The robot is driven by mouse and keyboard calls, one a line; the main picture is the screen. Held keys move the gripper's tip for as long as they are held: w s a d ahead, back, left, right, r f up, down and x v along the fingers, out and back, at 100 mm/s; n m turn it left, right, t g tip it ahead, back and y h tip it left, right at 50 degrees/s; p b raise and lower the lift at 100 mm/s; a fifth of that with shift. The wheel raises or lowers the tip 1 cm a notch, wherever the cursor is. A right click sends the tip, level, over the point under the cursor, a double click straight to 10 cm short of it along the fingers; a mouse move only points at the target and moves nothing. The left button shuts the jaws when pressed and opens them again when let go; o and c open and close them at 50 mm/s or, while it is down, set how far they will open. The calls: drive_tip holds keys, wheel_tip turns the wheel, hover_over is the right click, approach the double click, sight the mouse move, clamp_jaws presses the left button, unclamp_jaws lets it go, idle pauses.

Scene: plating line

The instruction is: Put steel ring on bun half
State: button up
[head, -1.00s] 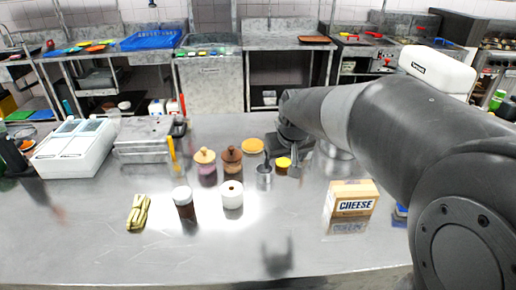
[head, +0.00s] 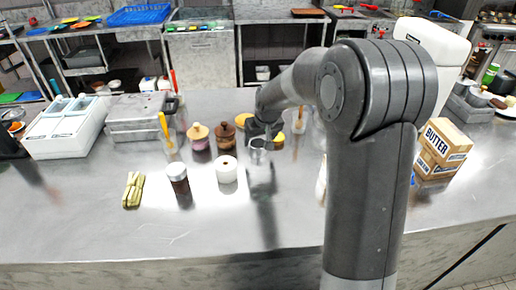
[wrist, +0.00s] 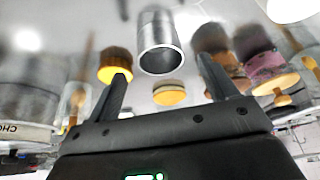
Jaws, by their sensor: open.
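The steel ring (head: 259,153) is an open metal cylinder standing on the steel counter. In the wrist view the steel ring (wrist: 158,25) shows large, just beyond and between the fingertips. My gripper (wrist: 162,70) is open with nothing held. In the head view my gripper (head: 264,132) is close behind the ring; I cannot tell whether they touch. The bun half (head: 245,120) appears to be the flat golden disc behind the ring, partly hidden by my arm. It also shows in the wrist view as a round tan-yellow piece (wrist: 170,94).
A yellow-lidded jar (head: 277,140) stands right of the ring. A butter box (head: 446,140) is at right. The front counter is mostly clear.

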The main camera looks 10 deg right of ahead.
sight(258, 145)
drive_tip(key=shift+x, duration=2.6)
drive_tip(key=shift+c, duration=0.6)
drive_tip(key=c, duration=1)
drive_tip(key=shift+r, duration=0.1)
